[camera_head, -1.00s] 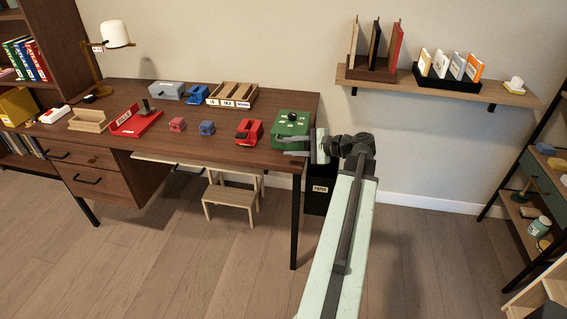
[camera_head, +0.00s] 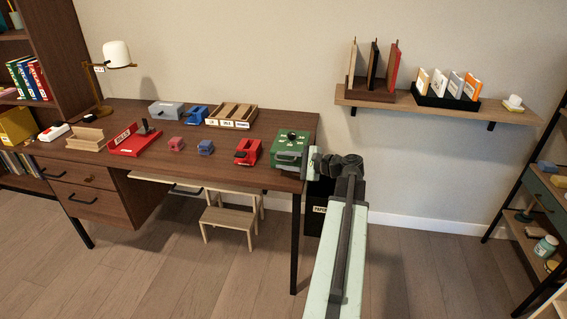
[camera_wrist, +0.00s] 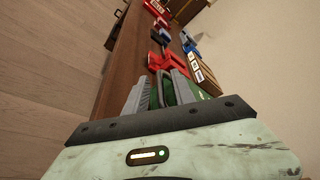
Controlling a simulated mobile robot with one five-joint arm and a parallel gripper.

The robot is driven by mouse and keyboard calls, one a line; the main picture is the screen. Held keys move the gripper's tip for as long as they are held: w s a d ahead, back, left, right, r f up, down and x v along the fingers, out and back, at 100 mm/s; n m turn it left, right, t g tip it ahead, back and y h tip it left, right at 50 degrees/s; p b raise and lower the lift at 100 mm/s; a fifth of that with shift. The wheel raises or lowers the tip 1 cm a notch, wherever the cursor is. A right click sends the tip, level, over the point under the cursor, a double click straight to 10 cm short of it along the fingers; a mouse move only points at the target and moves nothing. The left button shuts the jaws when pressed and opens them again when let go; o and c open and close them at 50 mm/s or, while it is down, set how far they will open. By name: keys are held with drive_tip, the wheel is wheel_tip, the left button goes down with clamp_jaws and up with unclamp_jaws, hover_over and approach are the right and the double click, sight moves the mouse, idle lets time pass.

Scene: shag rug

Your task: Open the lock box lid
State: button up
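The green box (camera_head: 281,146), which I take to be the lock box, stands at the right end of the desk. A dark knob sits on its top, and its lid looks shut. My gripper (camera_head: 285,157) is at the front face of the box, low and near its right side. In the wrist view my gripper (camera_wrist: 160,80) has its two grey fingers apart, with part of the green box (camera_wrist: 187,92) between and beyond them. I cannot tell whether the fingers touch it.
The wooden desk (camera_head: 228,170) also holds a red block-like item (camera_head: 248,151) left of the green box, a grey box (camera_head: 165,110), a wooden divided tray (camera_head: 232,114) and a red tray (camera_head: 133,140). A wall shelf (camera_head: 430,105) hangs at right. A dark bin (camera_head: 314,213) stands below the desk end.

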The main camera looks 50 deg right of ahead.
clamp_jaws()
drive_tip(key=shift+a+f, duration=0.1)
idle(1.2)
